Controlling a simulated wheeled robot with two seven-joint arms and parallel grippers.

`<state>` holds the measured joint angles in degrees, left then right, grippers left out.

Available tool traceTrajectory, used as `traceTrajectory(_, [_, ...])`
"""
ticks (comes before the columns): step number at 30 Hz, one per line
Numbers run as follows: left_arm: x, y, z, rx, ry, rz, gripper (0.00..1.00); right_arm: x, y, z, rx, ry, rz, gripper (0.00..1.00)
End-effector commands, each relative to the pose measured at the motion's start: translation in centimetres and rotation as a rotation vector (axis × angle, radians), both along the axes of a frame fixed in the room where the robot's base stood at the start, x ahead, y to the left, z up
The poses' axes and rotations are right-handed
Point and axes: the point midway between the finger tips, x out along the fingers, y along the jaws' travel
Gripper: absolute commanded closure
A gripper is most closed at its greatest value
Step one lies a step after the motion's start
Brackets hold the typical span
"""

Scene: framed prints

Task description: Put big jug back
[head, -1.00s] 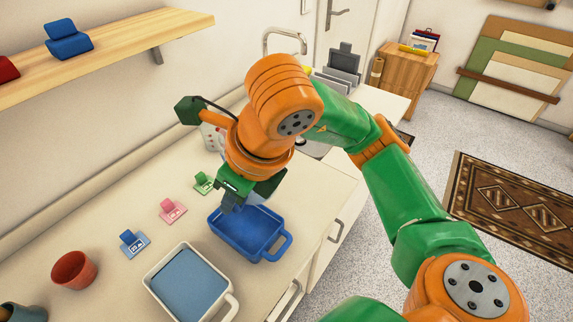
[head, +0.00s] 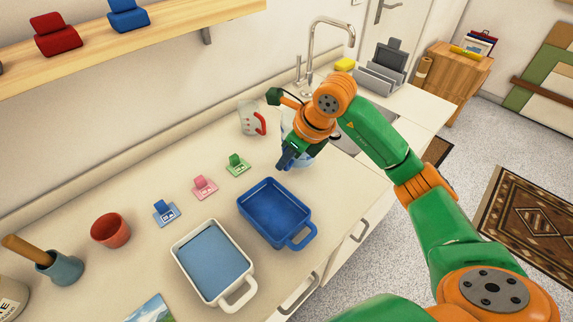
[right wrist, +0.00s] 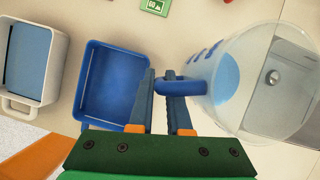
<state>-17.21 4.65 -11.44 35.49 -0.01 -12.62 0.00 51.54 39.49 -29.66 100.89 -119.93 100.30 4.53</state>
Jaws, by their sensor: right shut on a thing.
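The big jug is clear with a blue handle (right wrist: 182,87) and blue marks on its side. Its clear body (right wrist: 262,85) fills the right of the right wrist view. In the head view the jug (head: 300,157) is mostly hidden behind my right gripper (head: 289,160), between the blue dish and the sink. In the right wrist view my right gripper (right wrist: 165,85) is shut on the jug's handle. I cannot tell whether the jug's base touches the counter. My left gripper is not in view.
A blue dish (head: 274,207) and a white dish (head: 241,296) stand at the counter's front. Blue (head: 166,212), pink (head: 204,187) and green (head: 236,165) cards stand behind them. A smaller red-handled jug (head: 249,118) stands near the wall. A shelf (head: 160,40) hangs above.

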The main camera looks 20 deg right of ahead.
Motion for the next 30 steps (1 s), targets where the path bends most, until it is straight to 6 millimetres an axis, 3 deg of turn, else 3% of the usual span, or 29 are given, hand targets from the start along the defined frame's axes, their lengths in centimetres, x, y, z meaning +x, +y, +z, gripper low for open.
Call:
traceTrajectory(7, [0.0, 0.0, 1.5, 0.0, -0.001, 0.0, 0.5, 0.4, -0.3, -3.5, -0.001, 0.001, 0.0, 1.0])
traceTrajectory(17, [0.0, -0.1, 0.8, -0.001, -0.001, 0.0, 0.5, 0.4, -0.3, -4.1, -0.001, -0.002, 0.0, 1.0])
traceTrajectory(18, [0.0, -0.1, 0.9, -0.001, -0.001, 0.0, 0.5, 0.4, -0.3, -4.1, -0.002, 0.0, 0.0, 0.79])
traceTrajectory(19, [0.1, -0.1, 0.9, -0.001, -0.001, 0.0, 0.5, 0.4, -0.3, -4.0, -0.001, 0.0, 0.0, 0.72])
traceTrajectory(26, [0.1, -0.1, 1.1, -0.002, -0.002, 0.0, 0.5, 0.4, -0.3, -3.9, -0.001, 0.0, 0.0, 0.72])
traceTrajectory(30, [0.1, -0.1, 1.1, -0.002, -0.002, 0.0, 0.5, 0.0, -0.6, -2.2, -0.001, -0.006, -0.001, 0.72])
